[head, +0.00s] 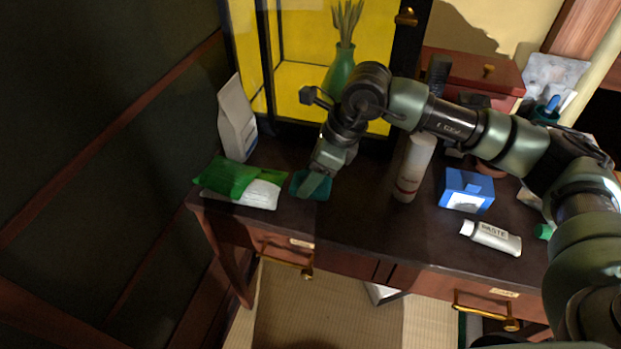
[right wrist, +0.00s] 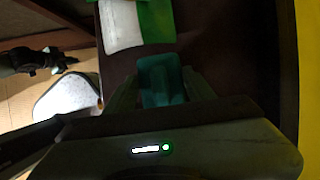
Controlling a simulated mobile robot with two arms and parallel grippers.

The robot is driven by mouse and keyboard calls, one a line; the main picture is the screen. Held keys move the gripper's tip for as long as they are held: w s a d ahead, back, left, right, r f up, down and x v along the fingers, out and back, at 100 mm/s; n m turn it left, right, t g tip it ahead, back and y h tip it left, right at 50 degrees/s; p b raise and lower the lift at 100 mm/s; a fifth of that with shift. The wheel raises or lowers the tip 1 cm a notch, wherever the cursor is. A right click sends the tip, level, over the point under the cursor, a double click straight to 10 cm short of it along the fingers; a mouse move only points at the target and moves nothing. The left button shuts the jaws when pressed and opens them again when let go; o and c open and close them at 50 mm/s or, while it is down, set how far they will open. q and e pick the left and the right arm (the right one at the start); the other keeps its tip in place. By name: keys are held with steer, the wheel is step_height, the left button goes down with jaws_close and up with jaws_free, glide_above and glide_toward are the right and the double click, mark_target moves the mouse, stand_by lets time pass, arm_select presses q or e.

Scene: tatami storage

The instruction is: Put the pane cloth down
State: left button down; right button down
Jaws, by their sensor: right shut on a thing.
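The pane cloth (head: 324,190) is a small teal folded piece at the left part of the dark desk (head: 340,228). My right gripper (head: 316,182) reaches down from above and is shut on it. In the right wrist view the cloth (right wrist: 160,78) shows between the two fingers. It is at or just above the desk top; I cannot tell whether it touches. A dark shape that looks like my left gripper (right wrist: 42,60) shows low over the floor in the right wrist view, its jaws unclear.
A yellow-backed cabinet with a green vase (head: 341,72) stands behind.

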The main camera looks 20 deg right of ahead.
mark_target(323, 184)
steer(key=shift+f, duration=0.65)
arm_select(q)
steer(key=shift+w+r, duration=0.25)
arm_select(e)
steer(key=c, duration=0.6)
jaws_free()
steer(key=shift+o, duration=0.2)
steer(key=shift+f, duration=0.2)
steer(key=v, duration=0.6)
steer(key=shift+d+r, duration=0.15)
steer(key=shift+r, duration=0.2)
steer(key=shift+s+d+r, duration=0.2)
steer(key=shift+r, duration=0.35)
arm_select(q)
steer(key=shift+s+f, duration=0.2)
steer(key=shift+f, duration=0.25)
steer(key=shift+w, duration=0.1)
